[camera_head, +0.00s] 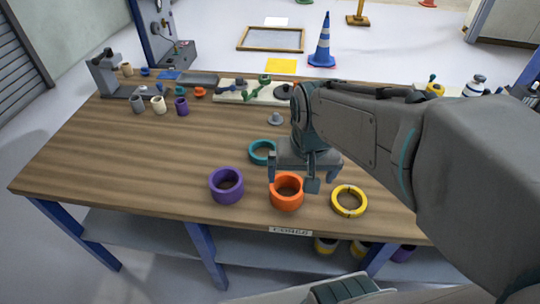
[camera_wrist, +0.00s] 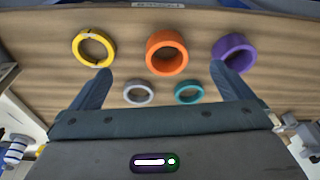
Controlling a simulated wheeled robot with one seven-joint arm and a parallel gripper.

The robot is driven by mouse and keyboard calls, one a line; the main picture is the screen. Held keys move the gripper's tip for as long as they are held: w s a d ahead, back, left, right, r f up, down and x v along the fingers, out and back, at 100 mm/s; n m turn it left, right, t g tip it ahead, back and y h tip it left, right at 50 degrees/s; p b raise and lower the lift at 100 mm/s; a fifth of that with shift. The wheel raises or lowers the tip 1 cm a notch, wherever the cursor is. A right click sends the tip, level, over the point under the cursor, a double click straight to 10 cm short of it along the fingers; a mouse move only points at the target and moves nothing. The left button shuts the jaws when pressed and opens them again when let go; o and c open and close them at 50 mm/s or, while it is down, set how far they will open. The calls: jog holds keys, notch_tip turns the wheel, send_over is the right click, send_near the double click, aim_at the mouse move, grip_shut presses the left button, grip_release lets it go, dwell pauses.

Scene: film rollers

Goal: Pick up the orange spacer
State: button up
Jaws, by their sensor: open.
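The orange spacer (camera_head: 287,192) is a thick ring standing on the wooden table near its front edge. In the wrist view the orange spacer (camera_wrist: 167,52) lies beyond the fingertips, roughly midway between them. My gripper (camera_head: 303,176) is open and empty, just behind and above the spacer in the head view. It also shows in the wrist view (camera_wrist: 160,72), with its two fingers spread wide. From these views I cannot tell the exact height of the fingertips above the table.
A purple ring (camera_head: 227,185) stands left of the spacer and a yellow ring (camera_head: 349,201) lies right. A teal ring (camera_head: 262,152) and a grey ring (camera_wrist: 139,93) are behind. Several small parts and trays fill the table's back. The table's (camera_head: 120,165) left front is clear.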

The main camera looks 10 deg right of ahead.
jog(key=w+f+m+g, duration=0.2)
jog(key=w+f+m, duration=0.5)
jog(key=w, duration=0.4)
jog(key=f, duration=1.3)
jog(key=shift+s+d+f, duration=0.2)
jog(key=shift+f, duration=0.05)
jog(key=shift+c, duration=0.3)
jog(key=c, duration=0.9)
